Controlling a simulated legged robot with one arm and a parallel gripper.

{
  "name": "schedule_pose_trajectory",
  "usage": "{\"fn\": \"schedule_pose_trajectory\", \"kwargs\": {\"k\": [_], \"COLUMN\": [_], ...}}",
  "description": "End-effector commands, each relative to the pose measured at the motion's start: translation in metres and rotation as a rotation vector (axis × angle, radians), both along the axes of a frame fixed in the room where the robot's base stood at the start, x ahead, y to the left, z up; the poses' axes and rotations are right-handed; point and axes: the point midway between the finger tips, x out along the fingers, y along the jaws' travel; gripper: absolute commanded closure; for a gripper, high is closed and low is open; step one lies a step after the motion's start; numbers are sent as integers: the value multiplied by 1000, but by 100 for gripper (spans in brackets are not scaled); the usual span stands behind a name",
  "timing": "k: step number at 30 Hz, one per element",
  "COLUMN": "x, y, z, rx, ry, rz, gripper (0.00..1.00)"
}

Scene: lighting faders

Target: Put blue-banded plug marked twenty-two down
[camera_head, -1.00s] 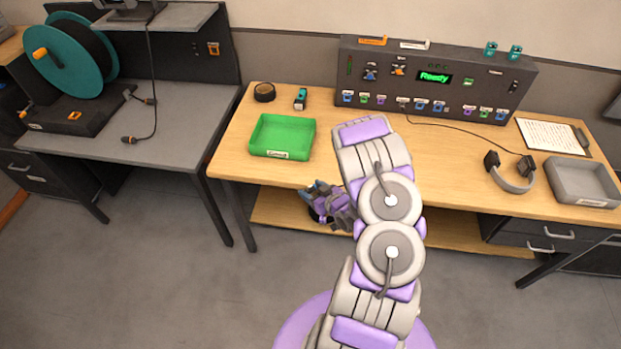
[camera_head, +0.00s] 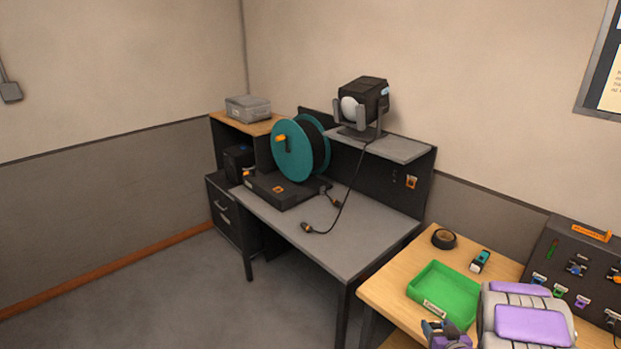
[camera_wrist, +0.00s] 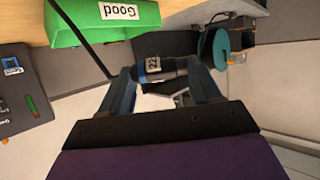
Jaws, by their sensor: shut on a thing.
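My gripper (camera_wrist: 162,82) is shut on a dark plug (camera_wrist: 165,70) in the wrist view. The plug lies across between the two fingers and has a blue band and a white label that reads like 22. In the head view my gripper (camera_head: 446,335) is only partly visible at the bottom edge, in front of the green tray, and the plug cannot be made out there. The green tray (camera_head: 414,291) stands on the wooden table. It also shows in the wrist view (camera_wrist: 66,30), with a label reading "Good", apart from the plug.
A grey bench (camera_head: 330,250) stands left of the wooden table, with a teal cable reel (camera_head: 290,150) and loose cable ends (camera_head: 308,228). A tape roll (camera_head: 444,239) and a small teal-and-white item (camera_head: 480,262) lie behind the tray. The fader console (camera_head: 580,270) stands at right.

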Motion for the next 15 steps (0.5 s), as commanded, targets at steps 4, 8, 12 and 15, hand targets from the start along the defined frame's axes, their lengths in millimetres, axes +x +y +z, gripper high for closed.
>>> {"fn": "schedule_pose_trajectory", "kwargs": {"k": [4, 8, 12, 15], "x": [32, 52, 69, 77], "y": [31, 61, 97, 126], "z": [32, 57, 83, 101], "rx": [1, 2, 1, 3], "ry": [-6, -5, -6, -4], "rz": [2, 0, 1, 5], "gripper": [72, 72, 72, 72]}}
